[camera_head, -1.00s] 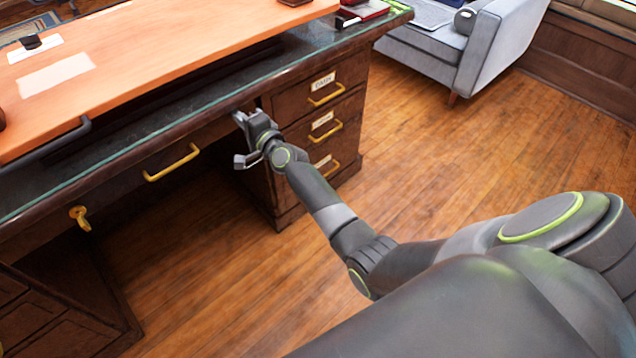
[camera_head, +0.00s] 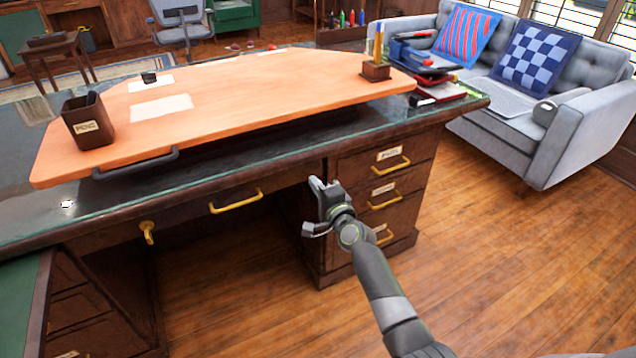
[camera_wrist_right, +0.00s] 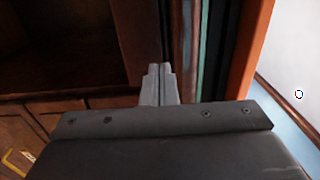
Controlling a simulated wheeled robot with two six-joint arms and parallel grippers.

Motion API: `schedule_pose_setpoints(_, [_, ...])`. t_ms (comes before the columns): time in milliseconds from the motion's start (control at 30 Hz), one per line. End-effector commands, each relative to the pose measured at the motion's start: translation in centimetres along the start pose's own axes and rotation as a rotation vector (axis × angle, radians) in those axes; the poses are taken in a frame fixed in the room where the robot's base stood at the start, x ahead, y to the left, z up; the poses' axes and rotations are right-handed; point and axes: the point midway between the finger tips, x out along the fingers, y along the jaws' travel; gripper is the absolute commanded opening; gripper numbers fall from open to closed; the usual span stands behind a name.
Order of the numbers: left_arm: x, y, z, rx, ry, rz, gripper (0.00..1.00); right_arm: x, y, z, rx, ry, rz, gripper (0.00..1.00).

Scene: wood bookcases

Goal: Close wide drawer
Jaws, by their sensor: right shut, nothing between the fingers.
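The wide drawer (camera_head: 190,214) is under the desk's front edge, with a yellow handle (camera_head: 236,202) near its right part and another yellow fitting (camera_head: 148,232) farther left. Its front looks close to flush with the desk edge; I cannot tell whether a small gap is left. My right gripper (camera_head: 317,184) is shut and empty at the drawer's right end, beside the narrow drawer stack. Its closed fingers (camera_wrist_right: 158,84) show in the right wrist view near dark wood; whether they touch it is unclear. My left gripper is out of view.
The desk (camera_head: 290,155) carries an orange board (camera_head: 230,105) with a dark handle, a pen cup (camera_head: 88,120) and books (camera_head: 440,92). Narrow drawers (camera_head: 385,185) with yellow handles are right of my gripper. A grey sofa (camera_head: 560,130) stands at right. Wooden floor (camera_head: 500,250) is clear.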

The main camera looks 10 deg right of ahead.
Motion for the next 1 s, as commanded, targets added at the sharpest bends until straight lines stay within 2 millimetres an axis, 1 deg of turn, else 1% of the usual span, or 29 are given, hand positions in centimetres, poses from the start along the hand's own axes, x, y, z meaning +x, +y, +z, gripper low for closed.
schedule_pose_setpoints(167, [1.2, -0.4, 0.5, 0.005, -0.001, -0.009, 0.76, -2.4, 0.0, 0.0, 0.001, 0.000, 0.003, 0.00])
schedule_pose_setpoints(300, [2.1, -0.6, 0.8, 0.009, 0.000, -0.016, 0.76, -4.8, 0.1, 0.0, 0.001, 0.000, 0.003, 0.00])
schedule_pose_setpoints(400, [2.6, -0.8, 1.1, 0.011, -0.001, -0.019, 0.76, -6.4, 0.1, 0.0, 0.001, 0.000, 0.004, 0.00])
schedule_pose_setpoints(500, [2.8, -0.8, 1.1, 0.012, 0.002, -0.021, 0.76, -7.6, 0.1, 0.0, 0.001, -0.001, 0.003, 0.00])
schedule_pose_setpoints(633, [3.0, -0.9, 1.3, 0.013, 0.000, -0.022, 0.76, -8.5, 0.1, 0.1, 0.001, -0.001, 0.003, 0.00])
schedule_pose_setpoints(833, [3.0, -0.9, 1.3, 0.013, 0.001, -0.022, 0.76, -8.8, 0.2, 0.1, -0.002, -0.002, 0.006, 0.00])
schedule_pose_setpoints(867, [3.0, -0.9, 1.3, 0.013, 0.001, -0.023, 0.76, -8.9, 0.5, 0.1, -0.007, -0.003, 0.012, 0.00])
schedule_pose_setpoints(933, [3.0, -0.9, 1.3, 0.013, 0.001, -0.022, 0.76, -9.5, 1.8, 0.1, -0.041, -0.009, 0.047, 0.00])
schedule_pose_setpoints(967, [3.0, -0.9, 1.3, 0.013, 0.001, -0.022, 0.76, -10.0, 2.8, 0.1, -0.067, -0.014, 0.072, 0.00])
schedule_pose_setpoints(1000, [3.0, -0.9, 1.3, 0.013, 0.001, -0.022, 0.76, -10.8, 4.4, 0.1, -0.110, -0.024, 0.115, 0.00])
